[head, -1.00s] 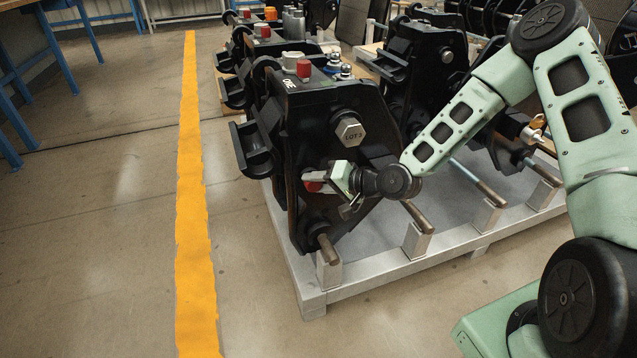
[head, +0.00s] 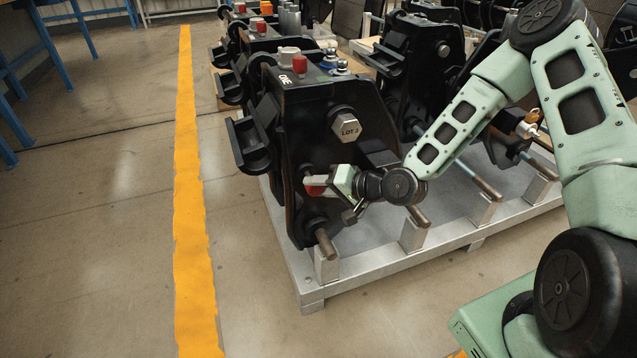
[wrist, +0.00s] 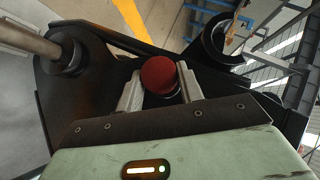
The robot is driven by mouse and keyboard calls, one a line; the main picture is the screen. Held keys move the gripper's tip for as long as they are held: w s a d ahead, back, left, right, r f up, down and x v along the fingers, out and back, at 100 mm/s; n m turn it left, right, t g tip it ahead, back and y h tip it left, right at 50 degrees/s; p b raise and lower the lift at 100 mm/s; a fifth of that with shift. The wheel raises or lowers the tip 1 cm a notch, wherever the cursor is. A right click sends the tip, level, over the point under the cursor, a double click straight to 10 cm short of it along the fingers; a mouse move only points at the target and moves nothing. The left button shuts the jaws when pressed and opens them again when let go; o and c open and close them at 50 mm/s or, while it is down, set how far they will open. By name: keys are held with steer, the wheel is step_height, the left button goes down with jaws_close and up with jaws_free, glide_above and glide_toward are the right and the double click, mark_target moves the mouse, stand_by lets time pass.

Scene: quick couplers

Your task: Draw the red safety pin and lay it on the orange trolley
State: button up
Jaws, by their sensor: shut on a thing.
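The red safety pin (head: 315,190) shows as a red head at the near face of the front black coupler (head: 300,130), which is marked LOT 3. My gripper (head: 318,183) is shut on it. In the wrist view the round red head of the pin (wrist: 158,75) sits between the two pale fingers of my gripper (wrist: 160,88). The pin's shaft is hidden, so I cannot tell how much of it is inside the coupler. A small orange patch (head: 458,354) at the bottom edge may be part of the orange trolley; the rest is out of view.
The coupler stands on a grey metal pallet frame (head: 370,273) with upright posts and steel rods beside my forearm. More black couplers (head: 420,60) stand behind. A yellow floor line (head: 190,200) runs along clear floor at left. A blue-legged bench (head: 15,120) is at far left.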

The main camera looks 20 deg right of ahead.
steer(key=shift+s, duration=2.15)
steer(key=shift+s+p, duration=0.3)
steer(key=shift+s, duration=1.75)
